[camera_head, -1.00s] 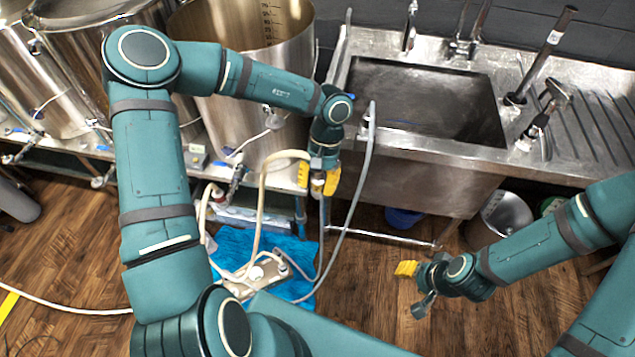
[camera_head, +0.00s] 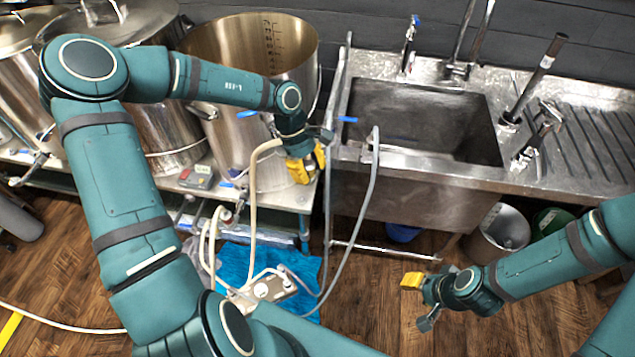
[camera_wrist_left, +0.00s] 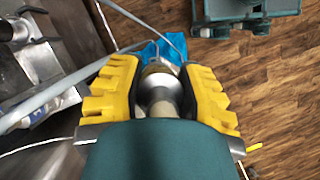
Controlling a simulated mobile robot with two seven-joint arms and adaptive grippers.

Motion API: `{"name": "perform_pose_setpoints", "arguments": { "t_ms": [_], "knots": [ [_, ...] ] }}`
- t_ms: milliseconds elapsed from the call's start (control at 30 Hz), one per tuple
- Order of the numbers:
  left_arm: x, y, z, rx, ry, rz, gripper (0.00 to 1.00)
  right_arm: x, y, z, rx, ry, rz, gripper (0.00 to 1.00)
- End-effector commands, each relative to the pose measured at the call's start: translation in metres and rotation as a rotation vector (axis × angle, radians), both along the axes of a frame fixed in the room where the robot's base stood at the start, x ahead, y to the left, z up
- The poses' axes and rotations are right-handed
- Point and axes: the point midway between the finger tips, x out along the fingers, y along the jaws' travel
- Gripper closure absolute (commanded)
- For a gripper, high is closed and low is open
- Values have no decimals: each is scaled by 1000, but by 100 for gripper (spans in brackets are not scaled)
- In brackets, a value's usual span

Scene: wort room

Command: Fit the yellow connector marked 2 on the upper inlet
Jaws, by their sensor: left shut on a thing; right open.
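My left gripper (camera_head: 307,165) is raised in front of the steel kettle, beside the sink's left edge. In the left wrist view its yellow fingers (camera_wrist_left: 160,95) are shut on a metal hose fitting (camera_wrist_left: 160,92). A cream hose (camera_head: 252,190) runs from beside this gripper down to the floor. The fitting is mostly hidden in the head view, and I cannot read a 2 on it. I cannot make out the upper inlet for certain. My right gripper (camera_head: 412,282) is open and empty above the floor at the right.
The open kettle (camera_head: 235,115) stands on a bench (camera_head: 290,197) left of the steel sink (camera_head: 425,170). A pump-like unit (camera_head: 268,290) with hoses lies on a blue cloth (camera_head: 235,262). A grey hose (camera_head: 368,195) hangs from the sink edge.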

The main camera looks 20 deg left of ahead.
Motion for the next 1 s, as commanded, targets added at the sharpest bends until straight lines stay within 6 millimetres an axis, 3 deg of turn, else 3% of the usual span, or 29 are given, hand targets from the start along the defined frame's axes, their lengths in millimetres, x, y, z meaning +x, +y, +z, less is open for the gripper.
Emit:
{"name": "perform_pose_setpoints", "arguments": {
  "t_ms": [33,300,1000],
  "knots": [
    [3,7,12,3,-2,114,100,0,0,9,1,-1,0,53],
    [18,30,47,3,-3,663,100,1,-1,28,3,-3,-2,53],
    [42,79,128,-1,-5,1643,100,2,-3,67,6,-7,-4,53]
  ]
}}
